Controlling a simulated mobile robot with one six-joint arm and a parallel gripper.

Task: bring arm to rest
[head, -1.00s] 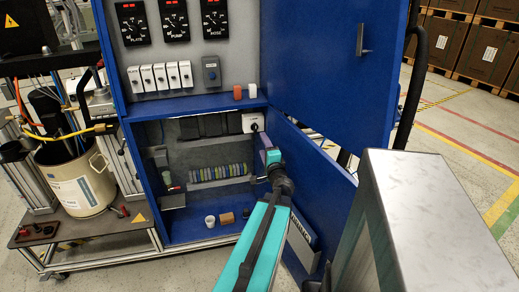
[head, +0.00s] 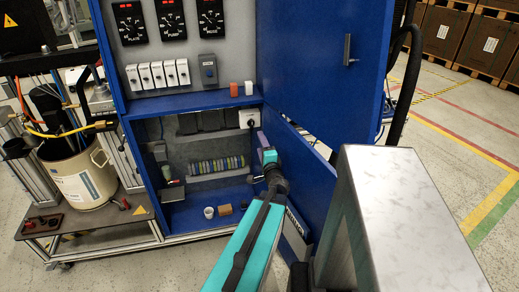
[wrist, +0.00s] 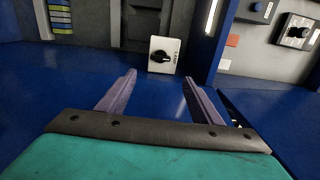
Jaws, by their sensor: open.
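My gripper shows in the wrist view (wrist: 158,95) with its two purple fingers spread wide apart and nothing between them. Beyond the fingertips is a white switch box with a black rotary knob (wrist: 164,54); it also shows in the head view (head: 248,118). The fingers do not touch it. In the head view my turquoise arm (head: 245,245) reaches into the lower compartment of the blue cabinet (head: 190,106), beside the open lower door (head: 300,170).
A white cup (head: 209,212) and a brown block (head: 225,209) stand on the compartment floor. A beige drum (head: 78,175) stands at left. Open floor lies at right.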

